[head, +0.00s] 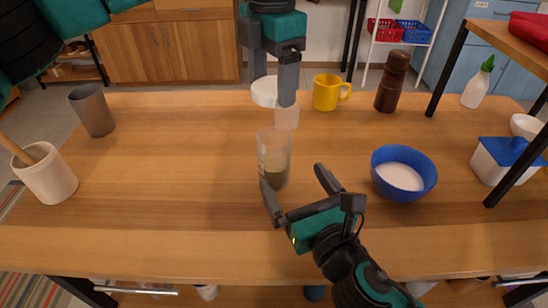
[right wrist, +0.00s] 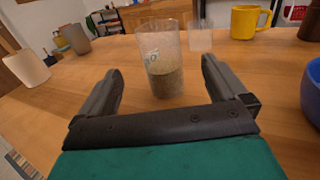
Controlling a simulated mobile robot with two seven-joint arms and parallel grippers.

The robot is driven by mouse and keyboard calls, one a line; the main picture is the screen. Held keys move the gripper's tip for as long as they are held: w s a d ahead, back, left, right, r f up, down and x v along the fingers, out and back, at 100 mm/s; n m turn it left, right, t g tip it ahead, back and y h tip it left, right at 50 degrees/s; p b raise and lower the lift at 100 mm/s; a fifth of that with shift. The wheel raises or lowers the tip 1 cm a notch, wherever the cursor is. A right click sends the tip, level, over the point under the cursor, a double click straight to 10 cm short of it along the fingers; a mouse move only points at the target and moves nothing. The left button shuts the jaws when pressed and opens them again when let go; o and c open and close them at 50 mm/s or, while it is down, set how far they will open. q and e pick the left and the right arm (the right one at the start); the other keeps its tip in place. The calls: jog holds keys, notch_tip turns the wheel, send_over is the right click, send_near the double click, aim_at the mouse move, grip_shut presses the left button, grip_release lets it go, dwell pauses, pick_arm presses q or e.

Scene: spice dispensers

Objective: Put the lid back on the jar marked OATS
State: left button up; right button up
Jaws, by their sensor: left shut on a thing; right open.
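A clear jar (head: 273,158), part filled with a grey-brown content, stands upright and open on the table. In the right wrist view the jar (right wrist: 160,65) bears a label of which only an "O" can be made out. My left gripper (head: 274,90) is shut on a round white lid (head: 263,93), held above and behind the jar, apart from it. My right gripper (head: 295,182) is open at the jar's near side. In the right wrist view the jar stands ahead of the gap between its fingers (right wrist: 160,78), with no clear contact.
A clear, seemingly empty container (head: 287,117) stands just behind the jar. A blue bowl of white content (head: 412,166) is to the right. A yellow mug (head: 325,93) and brown grinder (head: 391,82) stand behind. A grey cup (head: 92,110) and white crock (head: 46,176) are left; the table's left-centre is clear.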

aim_at(269, 140)
pick_arm(q)
jog(key=shift+s, duration=0.1)
pick_arm(e)
jog(key=shift+s, duration=0.1)
jog(key=x, duration=1.2)
jog(key=shift+r, duration=0.1)
jog(key=shift+c, duration=0.4)
jog(key=c, duration=1.4)
pick_arm(q)
jog(key=shift+f, duration=2.5)
jog(key=shift+f, duration=0.9)
